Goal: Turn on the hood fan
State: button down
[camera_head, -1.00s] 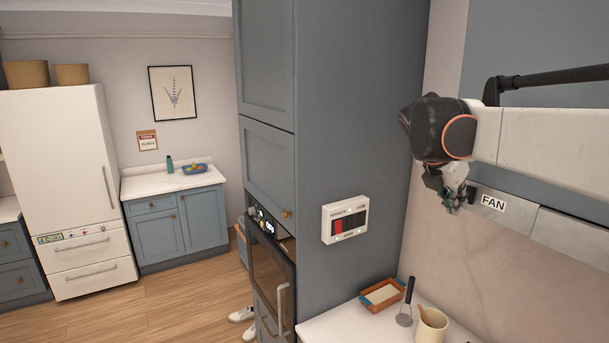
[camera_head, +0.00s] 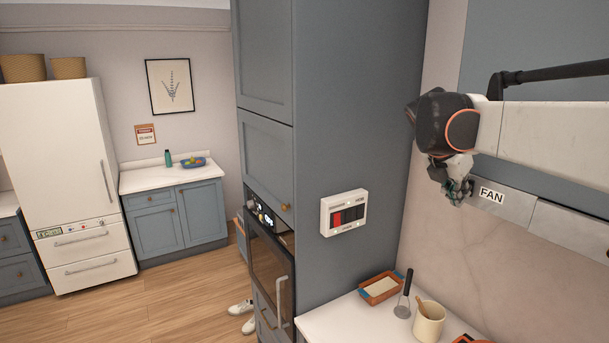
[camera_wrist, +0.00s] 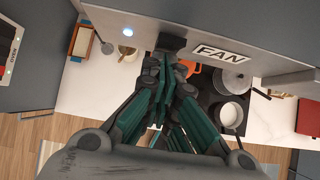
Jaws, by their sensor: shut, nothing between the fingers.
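The hood's grey front strip (camera_head: 515,207) carries a white FAN label (camera_head: 491,196). In the wrist view the label (camera_wrist: 219,54) is right of a dark block-like switch (camera_wrist: 171,44) on the strip's lower edge. A small bluish-white light (camera_wrist: 127,31) glows on the strip to the left of that switch. My gripper (camera_head: 460,191) is shut and empty, just left of the label. In the wrist view my fingertips (camera_wrist: 168,64) are at the dark switch; I cannot tell whether they touch it. In the head view my gripper hides the switch.
Below are a counter (camera_head: 335,318), an orange dish (camera_head: 380,289), a cream utensil pot (camera_head: 428,322) and a dark hob with pans (camera_wrist: 231,114). A tall blue-grey cabinet (camera_head: 340,110) with a wall panel (camera_head: 344,213) stands at the left. The air below the hood is clear.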

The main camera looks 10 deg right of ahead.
jog(key=shift+r, duration=0.2)
jog(key=shift+r+p, duration=0.5)
jog(key=shift+r, duration=0.15)
jog(key=shift+a, duration=0.2)
